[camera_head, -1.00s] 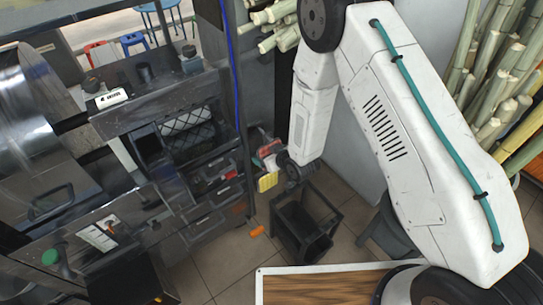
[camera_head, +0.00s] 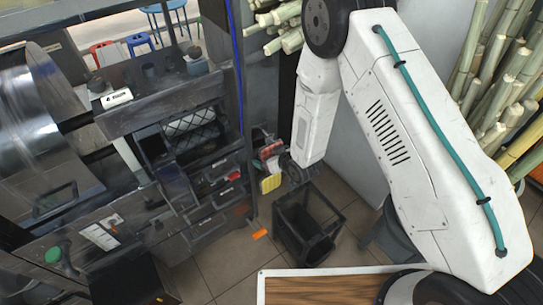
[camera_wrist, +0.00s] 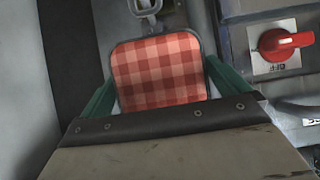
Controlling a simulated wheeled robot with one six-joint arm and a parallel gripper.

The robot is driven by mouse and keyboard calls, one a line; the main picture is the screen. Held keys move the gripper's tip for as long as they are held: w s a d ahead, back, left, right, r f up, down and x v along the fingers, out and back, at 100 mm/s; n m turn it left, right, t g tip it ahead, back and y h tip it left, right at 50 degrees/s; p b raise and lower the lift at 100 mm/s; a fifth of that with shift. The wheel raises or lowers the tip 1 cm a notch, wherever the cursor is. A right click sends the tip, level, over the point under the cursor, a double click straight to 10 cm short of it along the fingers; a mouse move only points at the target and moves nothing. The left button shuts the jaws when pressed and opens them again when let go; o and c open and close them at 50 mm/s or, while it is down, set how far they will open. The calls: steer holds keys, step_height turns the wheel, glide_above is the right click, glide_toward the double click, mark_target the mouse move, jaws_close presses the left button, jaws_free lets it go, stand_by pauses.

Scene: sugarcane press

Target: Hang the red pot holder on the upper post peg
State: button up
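The red checkered pot holder (camera_wrist: 160,72) is upright and face-on in the wrist view, with a dark border. My gripper's green fingers (camera_wrist: 162,92) lie along its left and right edges and look shut on it. The gripper body hides its lower edge. A pale metal loop or hook (camera_wrist: 146,8) is just above its top edge, cut by the frame; I cannot tell whether they are joined. In the head view, a small red patch (camera_head: 271,148) shows beside the dark post (camera_head: 240,100), next to my wrist; its identity is unclear.
A red rotary switch (camera_wrist: 283,42) is on a panel right of the pot holder. A yellow item (camera_head: 270,183) hangs below the red patch. A black open-frame bin (camera_head: 307,228) stands below my wrist, and an orange item (camera_head: 259,234) lies on the floor. Cane stalks (camera_head: 500,90) stand at right.

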steer(key=s+d+r+g+h, duration=0.2)
steer(key=s+d+g+h, duration=0.25)
steer(key=s+d, duration=0.65)
steer(key=s+d+r+m+g, duration=0.1)
steer(key=s+d+r, duration=0.4)
steer(key=r, duration=0.9)
steer(key=s+d+r+m+g+h, duration=0.1)
steer(key=s+d+r+m, duration=0.2)
steer(key=s+r, duration=0.8)
steer(key=s+d+r+m+g, duration=0.1)
steer(key=s+d+r, duration=0.6)
steer(key=r, duration=1)
steer(key=shift+s+m+h, duration=0.35)
steer(key=shift+s+m, duration=0.55)
steer(key=shift+s, duration=0.05)
steer(key=shift+a+f, duration=0.1)
